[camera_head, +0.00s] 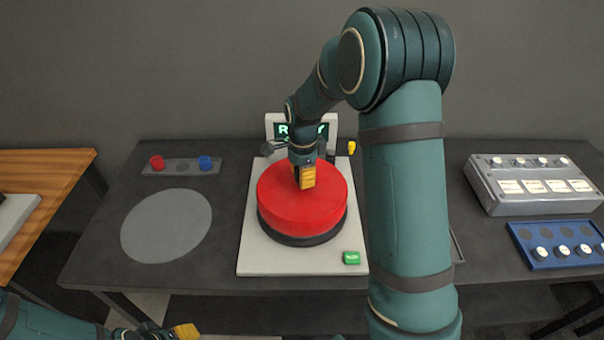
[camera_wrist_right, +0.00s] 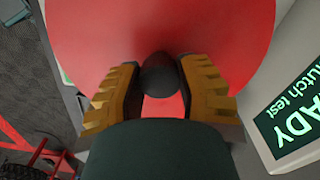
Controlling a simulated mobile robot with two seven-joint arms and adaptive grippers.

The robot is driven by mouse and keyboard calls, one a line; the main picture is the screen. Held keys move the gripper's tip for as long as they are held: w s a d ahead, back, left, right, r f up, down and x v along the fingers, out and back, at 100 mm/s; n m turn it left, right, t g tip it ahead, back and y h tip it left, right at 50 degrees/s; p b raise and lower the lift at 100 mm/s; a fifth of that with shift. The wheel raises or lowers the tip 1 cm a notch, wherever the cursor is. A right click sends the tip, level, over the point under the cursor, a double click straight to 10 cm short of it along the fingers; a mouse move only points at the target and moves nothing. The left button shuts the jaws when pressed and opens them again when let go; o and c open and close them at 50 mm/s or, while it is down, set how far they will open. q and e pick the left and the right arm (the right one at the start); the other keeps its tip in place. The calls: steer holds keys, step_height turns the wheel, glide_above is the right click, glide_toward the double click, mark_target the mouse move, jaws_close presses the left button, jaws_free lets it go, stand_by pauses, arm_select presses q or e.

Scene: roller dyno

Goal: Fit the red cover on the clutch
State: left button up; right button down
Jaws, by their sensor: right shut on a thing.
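The red cover (camera_head: 290,208) is a broad round cap over a black round base (camera_head: 300,239) on the pale test stand (camera_head: 258,262). The clutch itself is hidden under the cover, and I cannot tell whether the cover is fully seated. My right gripper (camera_head: 307,182) is above the cover's middle. In the right wrist view its yellow fingers (camera_wrist_right: 160,92) are shut on the black knob (camera_wrist_right: 158,72) on top of the red cover (camera_wrist_right: 100,30). My left gripper (camera_head: 184,331) shows only partly at the bottom edge, away from the stand; its opening is unclear.
A green button (camera_head: 351,258) is at the stand's front right, and a lit display (camera_head: 283,131) stands behind. A flat grey disc (camera_head: 166,226) and a strip with red and blue knobs (camera_head: 181,168) lie left. A grey box (camera_head: 530,184) and blue tray (camera_head: 555,243) are right.

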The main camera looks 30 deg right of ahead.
steer(key=shift+f+b, duration=0.8)
steer(key=shift+f, duration=0.6)
steer(key=c, duration=0.6)
jaws_free()
steer(key=o, duration=0.5)
steer(key=shift+r, duration=0.15)
steer(key=shift+r+p, duration=3.2)
steer(key=shift+r, duration=0.25)
